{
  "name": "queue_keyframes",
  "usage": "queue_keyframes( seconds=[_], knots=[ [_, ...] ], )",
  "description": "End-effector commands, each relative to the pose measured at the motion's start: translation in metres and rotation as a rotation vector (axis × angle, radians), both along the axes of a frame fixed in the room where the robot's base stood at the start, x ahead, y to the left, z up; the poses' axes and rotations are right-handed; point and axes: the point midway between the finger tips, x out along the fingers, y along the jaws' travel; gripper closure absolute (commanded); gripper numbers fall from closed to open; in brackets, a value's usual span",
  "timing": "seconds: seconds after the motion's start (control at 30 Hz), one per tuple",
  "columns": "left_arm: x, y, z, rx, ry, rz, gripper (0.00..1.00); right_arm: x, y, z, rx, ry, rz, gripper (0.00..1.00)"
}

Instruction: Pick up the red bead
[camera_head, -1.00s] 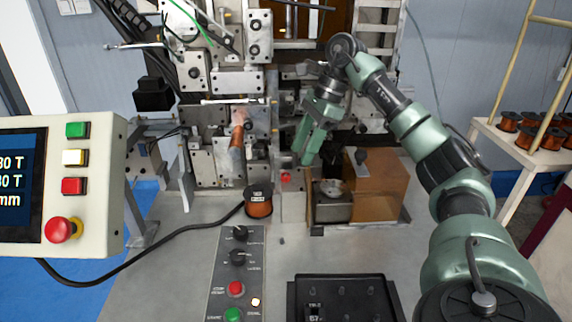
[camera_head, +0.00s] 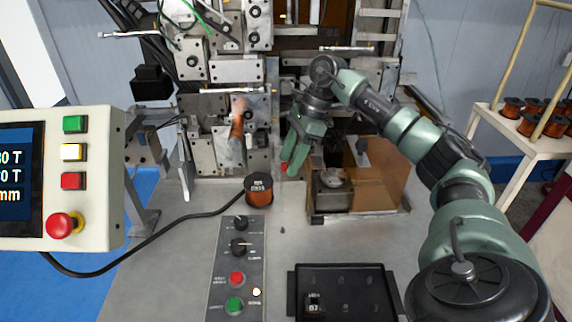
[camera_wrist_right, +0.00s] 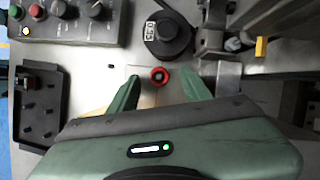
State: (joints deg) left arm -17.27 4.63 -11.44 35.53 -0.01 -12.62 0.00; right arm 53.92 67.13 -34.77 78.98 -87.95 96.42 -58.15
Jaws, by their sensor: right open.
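The red bead (camera_wrist_right: 158,77) is a small red ring with a dark centre. In the right wrist view it shows between the two fingertips of my right gripper (camera_wrist_right: 161,83), with a gap on each side. In the head view only a bit of the red bead (camera_head: 284,167) shows, beside the green fingers of my right gripper (camera_head: 297,168), which partly hide it. The fingers point down and are open and empty. I cannot tell how far above the bead they are. My left gripper is not in view.
A copper wire spool (camera_head: 259,191) stands left of the bead. An amber-sided box with a metal cup (camera_head: 334,179) stands close to the right. The winder's plates (camera_head: 237,70) rise behind. A black tray (camera_head: 375,270) and a button panel (camera_head: 238,270) are nearer me.

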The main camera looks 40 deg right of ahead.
Motion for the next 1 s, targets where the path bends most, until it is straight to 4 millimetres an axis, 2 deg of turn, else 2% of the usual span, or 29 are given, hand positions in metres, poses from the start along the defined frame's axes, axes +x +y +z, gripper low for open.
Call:
queue_keyframes(
  seconds=[0.13, 0.3, 0.6, 0.77, 0.87, 1.0],
  knots=[
    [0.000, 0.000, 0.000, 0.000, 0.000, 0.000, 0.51, 0.000, 0.000, 0.000, 0.000, 0.000, 0.000, 0.52],
    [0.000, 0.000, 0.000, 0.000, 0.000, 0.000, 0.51, 0.000, 0.000, 0.000, 0.000, 0.000, 0.000, 0.99],
    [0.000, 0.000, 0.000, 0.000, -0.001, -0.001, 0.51, 0.000, 0.000, 0.001, 0.000, 0.000, 0.000, 1.00],
    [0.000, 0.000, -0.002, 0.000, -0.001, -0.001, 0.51, 0.001, 0.000, 0.007, 0.000, -0.002, 0.001, 1.00],
    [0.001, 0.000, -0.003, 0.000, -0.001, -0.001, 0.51, 0.001, 0.000, 0.019, 0.001, -0.005, -0.001, 1.00],
    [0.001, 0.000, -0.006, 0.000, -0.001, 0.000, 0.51, 0.002, 0.000, 0.047, 0.002, -0.008, 0.000, 1.00]
  ],
)
